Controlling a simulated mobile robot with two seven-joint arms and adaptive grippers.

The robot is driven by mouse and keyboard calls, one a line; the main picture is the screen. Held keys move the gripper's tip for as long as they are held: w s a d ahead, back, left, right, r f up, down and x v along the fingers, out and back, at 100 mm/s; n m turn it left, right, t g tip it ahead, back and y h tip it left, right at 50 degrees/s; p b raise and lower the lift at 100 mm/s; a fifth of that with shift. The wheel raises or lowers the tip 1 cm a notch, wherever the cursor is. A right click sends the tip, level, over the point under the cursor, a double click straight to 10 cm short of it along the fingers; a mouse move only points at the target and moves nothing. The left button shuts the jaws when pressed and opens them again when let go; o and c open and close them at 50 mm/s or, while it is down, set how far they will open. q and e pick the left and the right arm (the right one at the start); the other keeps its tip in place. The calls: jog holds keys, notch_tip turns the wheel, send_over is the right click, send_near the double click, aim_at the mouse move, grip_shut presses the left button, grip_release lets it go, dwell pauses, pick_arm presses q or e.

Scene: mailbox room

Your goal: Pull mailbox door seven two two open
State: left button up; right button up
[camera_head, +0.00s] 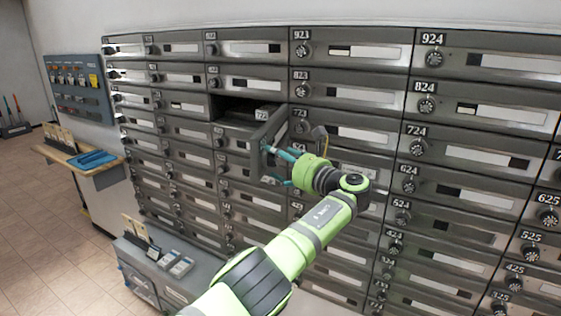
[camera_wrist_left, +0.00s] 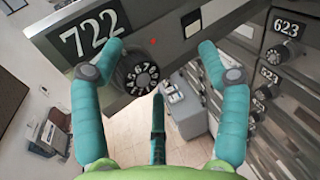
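The door of mailbox 722 (camera_head: 270,132) is swung outward in the head view, with its dark compartment (camera_head: 234,107) showing to the left. In the left wrist view, the door's number plate (camera_wrist_left: 90,38) and round dial (camera_wrist_left: 137,74) are close up. My left gripper (camera_head: 268,164) is at the door. In the left wrist view its teal fingers (camera_wrist_left: 160,52) are spread apart, with the dial between them, nearer the left finger. I cannot tell whether the left finger touches the dial. My right gripper is not in view.
Shut mailbox doors surround the opening, including 723 (camera_head: 358,136) and 724 (camera_head: 478,160). A grey cabinet (camera_head: 150,275) stands low at the left. A wooden shelf (camera_head: 75,160) juts from the left wall. Tiled floor (camera_head: 45,240) is clear at the left.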

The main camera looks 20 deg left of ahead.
pick_arm(q)
jog(key=v, duration=1.2)
jog(key=shift+s, duration=0.5)
jog(key=shift+d+r, duration=0.1)
